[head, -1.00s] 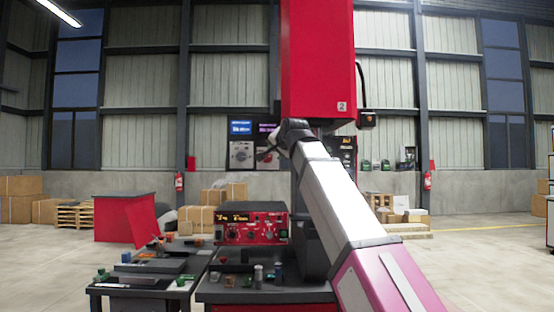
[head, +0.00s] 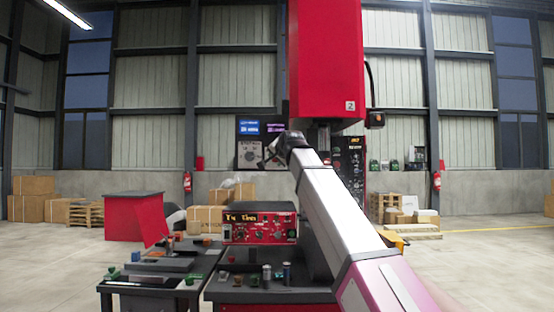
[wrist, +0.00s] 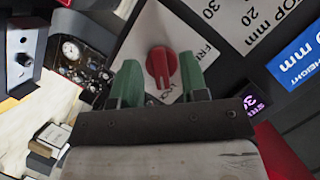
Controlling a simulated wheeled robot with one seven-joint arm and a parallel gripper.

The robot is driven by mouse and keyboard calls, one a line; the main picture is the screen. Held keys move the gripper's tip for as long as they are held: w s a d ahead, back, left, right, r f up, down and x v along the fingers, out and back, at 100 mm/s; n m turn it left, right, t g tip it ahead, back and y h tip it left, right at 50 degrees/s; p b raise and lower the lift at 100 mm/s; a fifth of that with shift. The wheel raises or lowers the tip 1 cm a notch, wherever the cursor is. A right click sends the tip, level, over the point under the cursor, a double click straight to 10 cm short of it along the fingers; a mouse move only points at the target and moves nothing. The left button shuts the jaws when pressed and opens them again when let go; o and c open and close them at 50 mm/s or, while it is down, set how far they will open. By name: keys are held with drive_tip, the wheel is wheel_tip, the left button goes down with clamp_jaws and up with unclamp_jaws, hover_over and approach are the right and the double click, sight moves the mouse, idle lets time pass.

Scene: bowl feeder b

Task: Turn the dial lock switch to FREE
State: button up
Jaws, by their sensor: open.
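The dial lock switch is a red knob (wrist: 161,66) on a white label plate (wrist: 148,28) in the wrist view. Its raised bar runs roughly up and down in the picture, with one end toward the partly hidden lettering below that seems to read LOCK. Partly visible lettering starting FRE stands to its right. My gripper (wrist: 160,64) is open, with one green finger on each side of the knob in the picture. I cannot tell whether the fingertips reach around it or touch it. In the head view my gripper (head: 270,150) is small and dark before the column.
A red control box (head: 260,229) and a dark bench (head: 225,294) with small parts stand below my arm. A red machine head (head: 325,60) hangs above.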

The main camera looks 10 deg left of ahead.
drive_tip(key=c, duration=0.6)
drive_tip(key=shift+n, duration=0.3)
drive_tip(key=shift+a+r+n+h, duration=0.1)
drive_tip(key=shift+a+n+h, duration=0.05)
drive_tip(key=shift+n+h, duration=1.05)
drive_tip(key=shift+n, duration=0.4)
clamp_jaws()
drive_tip(key=n+t+h, duration=0.1)
drive_tip(key=n+h, duration=0.2)
drive_tip(key=n, duration=0.1)
drive_tip(key=n+t+h, duration=0.1)
drive_tip(key=n+h, duration=0.1)
drive_tip(key=n, duration=0.2)
drive_tip(key=shift+a+h, duration=0.2)
drive_tip(key=shift+h, duration=0.2)
drive_tip(key=shift+n, duration=0.4)
